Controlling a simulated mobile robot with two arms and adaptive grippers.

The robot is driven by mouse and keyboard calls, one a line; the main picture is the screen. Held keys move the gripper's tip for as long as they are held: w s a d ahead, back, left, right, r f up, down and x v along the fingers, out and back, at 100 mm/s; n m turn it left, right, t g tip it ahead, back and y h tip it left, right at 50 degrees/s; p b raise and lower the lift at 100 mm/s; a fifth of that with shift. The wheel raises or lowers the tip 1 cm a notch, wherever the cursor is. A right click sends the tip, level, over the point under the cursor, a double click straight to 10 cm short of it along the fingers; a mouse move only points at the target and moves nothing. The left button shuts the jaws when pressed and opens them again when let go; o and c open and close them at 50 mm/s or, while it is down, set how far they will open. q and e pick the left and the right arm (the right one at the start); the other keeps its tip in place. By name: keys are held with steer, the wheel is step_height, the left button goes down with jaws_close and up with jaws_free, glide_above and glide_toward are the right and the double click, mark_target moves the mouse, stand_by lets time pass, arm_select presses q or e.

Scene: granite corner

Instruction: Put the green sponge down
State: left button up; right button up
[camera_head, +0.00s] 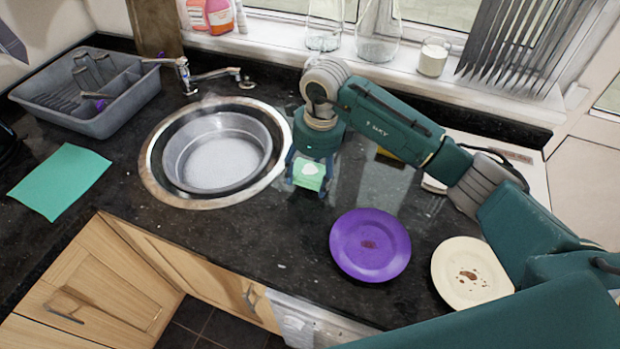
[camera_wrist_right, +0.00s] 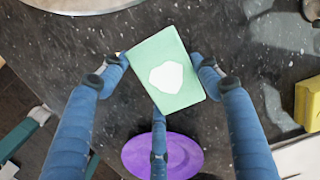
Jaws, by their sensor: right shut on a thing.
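The green sponge (camera_head: 309,172) has a white patch on its top. My right gripper (camera_head: 308,176) is shut on it, just right of the round sink and over the black counter. In the right wrist view the sponge (camera_wrist_right: 168,72) sits between the blue fingers of my right gripper (camera_wrist_right: 164,78), turned at a slant. I cannot tell whether its underside touches the counter. My left gripper is not in view.
A grey dish rack (camera_head: 90,95) and green cloth (camera_head: 60,180) are left. A yellow block (camera_wrist_right: 308,103) lies right.

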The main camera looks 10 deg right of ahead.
mark_target(310, 183)
step_height(310, 183, down, 2)
steer(key=shift+f+p, duration=0.25)
steer(key=shift+p, duration=0.05)
steer(key=shift+f, duration=0.3)
steer(key=o, duration=1)
steer(key=shift+r, duration=0.1)
steer(key=shift+r, duration=0.2)
steer(key=shift+r+b, duration=0.2)
steer(key=shift+b, duration=0.1)
steer(key=r+b, duration=0.1)
steer(key=r, duration=0.2)
steer(key=r+b, duration=0.1)
steer(key=r, duration=0.3)
steer(key=d+r+b, duration=0.1)
steer(key=r, duration=0.2)
steer(key=shift+s+r+b, duration=0.25)
steer(key=shift+s+b, duration=0.05)
steer(key=shift+b, duration=0.1)
steer(key=shift+s+r, duration=0.1)
steer(key=shift+r, duration=0.35)
